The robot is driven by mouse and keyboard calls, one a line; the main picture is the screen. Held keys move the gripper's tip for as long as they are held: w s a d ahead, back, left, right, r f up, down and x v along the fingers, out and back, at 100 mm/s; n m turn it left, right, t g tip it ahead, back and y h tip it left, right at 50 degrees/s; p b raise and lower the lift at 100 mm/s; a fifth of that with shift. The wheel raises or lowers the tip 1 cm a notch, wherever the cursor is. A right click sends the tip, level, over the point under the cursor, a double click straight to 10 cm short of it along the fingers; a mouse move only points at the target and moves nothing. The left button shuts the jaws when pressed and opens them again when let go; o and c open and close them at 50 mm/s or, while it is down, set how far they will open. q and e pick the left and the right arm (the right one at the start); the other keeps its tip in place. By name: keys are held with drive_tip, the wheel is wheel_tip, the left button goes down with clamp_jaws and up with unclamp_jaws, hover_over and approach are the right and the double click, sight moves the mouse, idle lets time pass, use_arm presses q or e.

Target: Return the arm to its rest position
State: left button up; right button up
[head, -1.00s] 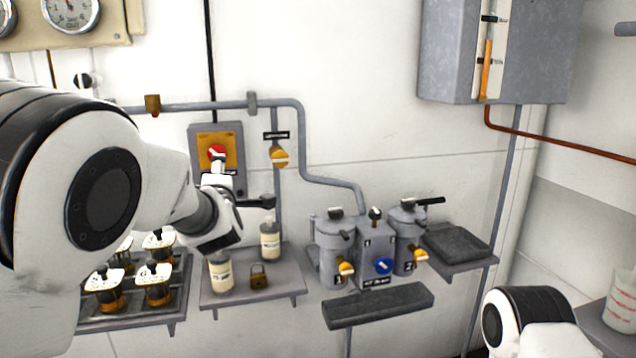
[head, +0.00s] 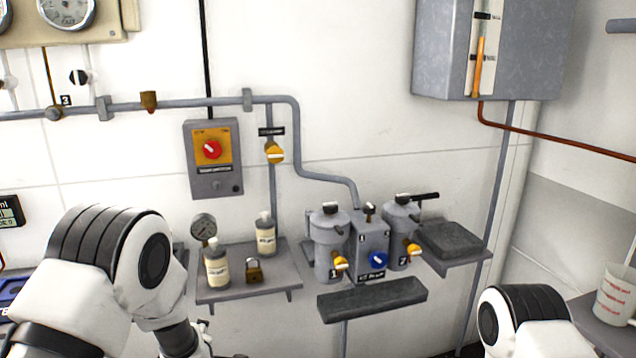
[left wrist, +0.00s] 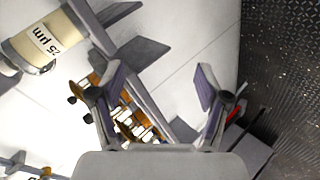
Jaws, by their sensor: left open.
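My left arm (head: 110,270) is folded low at the lower left of the head view, in front of the left end of the shelf. Its gripper is cut off or hidden at the bottom edge there. In the left wrist view my left gripper (left wrist: 158,82) has its two fingers spread wide with nothing between them. Beyond the fingers, several orange-and-black items stand in a rack. My right arm (head: 525,318) shows only as a link at the lower right, and its gripper is out of view.
Grey canisters (head: 330,240) stand at centre. A measuring beaker (head: 617,295) is at far right.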

use_arm(q)
drive_tip(key=s+a+f+m+g+h, duration=0.1)
drive_tip(key=s+f+m+g, duration=0.2)
drive_tip(key=s+f, duration=0.8)
drive_tip(key=s+f+m+g+h, duration=0.1)
drive_tip(key=s+f+m+g, duration=0.3)
drive_tip(key=s+f, duration=0.75)
drive_tip(key=s+d+r+m+g+h, duration=0.1)
drive_tip(key=s+r+m, duration=0.1)
drive_tip(key=s+m, duration=0.3)
drive_tip(key=s+d+r+m+g+h, duration=0.1)
drive_tip(key=s+m, duration=0.3)
drive_tip(key=s, duration=0.8)
drive_tip(key=shift+s+d+r+m+g, duration=0.4)
drive_tip(key=shift+d+r+g, duration=0.05)
drive_tip(key=shift+r+g, duration=0.15)
drive_tip(key=shift+c, duration=0.2)
